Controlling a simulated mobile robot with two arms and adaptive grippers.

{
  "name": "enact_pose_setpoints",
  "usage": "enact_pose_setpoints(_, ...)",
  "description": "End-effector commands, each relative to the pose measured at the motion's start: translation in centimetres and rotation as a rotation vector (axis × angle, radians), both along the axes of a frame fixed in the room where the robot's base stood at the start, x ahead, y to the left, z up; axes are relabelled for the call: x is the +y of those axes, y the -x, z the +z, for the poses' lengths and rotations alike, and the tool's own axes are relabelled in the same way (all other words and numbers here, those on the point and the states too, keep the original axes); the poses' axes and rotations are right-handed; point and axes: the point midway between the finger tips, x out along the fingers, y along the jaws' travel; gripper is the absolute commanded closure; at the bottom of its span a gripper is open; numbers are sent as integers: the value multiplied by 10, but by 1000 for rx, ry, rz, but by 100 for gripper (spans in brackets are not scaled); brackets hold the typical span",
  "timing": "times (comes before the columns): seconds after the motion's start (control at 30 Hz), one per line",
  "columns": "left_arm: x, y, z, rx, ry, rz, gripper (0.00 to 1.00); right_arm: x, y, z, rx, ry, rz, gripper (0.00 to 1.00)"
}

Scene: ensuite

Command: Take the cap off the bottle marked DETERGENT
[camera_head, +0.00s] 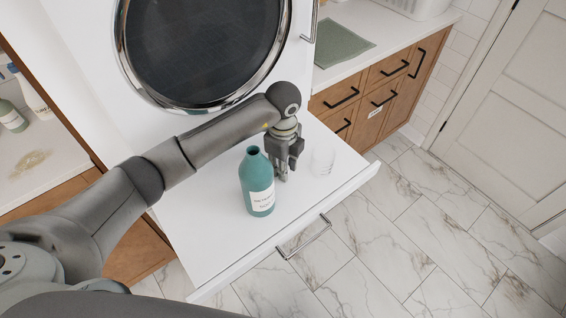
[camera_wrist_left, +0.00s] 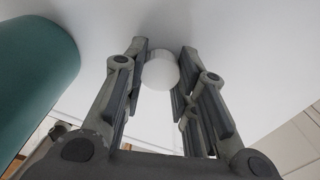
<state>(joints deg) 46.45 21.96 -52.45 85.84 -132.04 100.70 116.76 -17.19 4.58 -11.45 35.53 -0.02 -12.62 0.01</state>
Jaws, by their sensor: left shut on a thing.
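The teal bottle (camera_head: 257,185) stands upright on the white pull-out shelf (camera_head: 215,240); its white label is too small to read surely. Its neck is bare, with a dark open mouth. My left gripper (camera_head: 282,176) points down just right of the bottle, apart from it, low over the shelf. In the left wrist view the gripper (camera_wrist_left: 160,75) is shut on a round white cap (camera_wrist_left: 161,71) between its fingertips, and the bottle (camera_wrist_left: 32,75) shows at the left. I cannot tell whether the cap touches the shelf. My right gripper is not in view.
A clear glass (camera_head: 323,160) stands on the shelf right of the gripper. The washer door (camera_head: 205,45) is behind. The shelf's front part is clear. A wooden cabinet (camera_head: 385,85) stands at right; other bottles (camera_head: 12,117) are in the left niche.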

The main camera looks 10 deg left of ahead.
Motion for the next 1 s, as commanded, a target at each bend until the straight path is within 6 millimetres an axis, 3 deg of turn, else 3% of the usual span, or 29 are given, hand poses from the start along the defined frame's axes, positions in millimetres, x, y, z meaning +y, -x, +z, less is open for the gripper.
enact_pose_setpoints(0.27,0,0,-3,-1,-1,0,100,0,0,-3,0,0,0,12)
enact_pose_setpoints(0.3,0,0,-3,-1,-1,0,71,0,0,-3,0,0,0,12)
enact_pose_setpoints(0.47,0,0,-2,-1,-1,0,52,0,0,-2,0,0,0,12)
enact_pose_setpoints(0.77,0,0,-1,-1,-1,0,52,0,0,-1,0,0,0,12)
enact_pose_setpoints(1.0,0,-1,25,-6,0,-2,52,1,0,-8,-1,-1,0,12)
